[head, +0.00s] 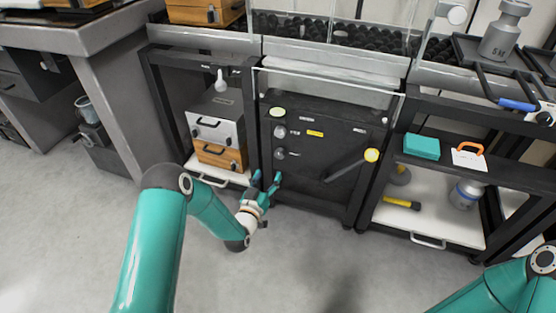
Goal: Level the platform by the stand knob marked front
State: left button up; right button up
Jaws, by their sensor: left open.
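A dark stand panel (325,175) sits under the middle bench. Small round knobs are in a column on its left side: a pale one at the top (278,112), a grey one in the middle (280,132) and a grey one lower down (280,154). Their markings are too small to read, so I cannot tell which is marked front. My left gripper (267,179) is open and appears empty, below the lowest knob in the picture, near the panel's lower left corner. My right gripper is out of view; only part of my right arm shows at lower right.
A drawer box (216,130) stands left of the panel. A right-hand shelf holds a teal box (422,147) and a metal weight (467,194). The floor in front (330,260) is clear.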

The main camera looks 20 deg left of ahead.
aim_at(279, 155)
pick_arm(q)
jog(key=w+b, duration=0.1)
jog(key=w, duration=0.3)
jog(key=w+b, duration=0.2)
jog(key=w, duration=0.3)
jog(key=shift+w+d+f, duration=0.15)
jog(key=shift+d, duration=0.05)
jog(key=shift+w, duration=0.45)
jog(key=c, duration=1.1)
jog(key=shift+c, duration=0.2)
jog(key=shift+m, duration=0.3)
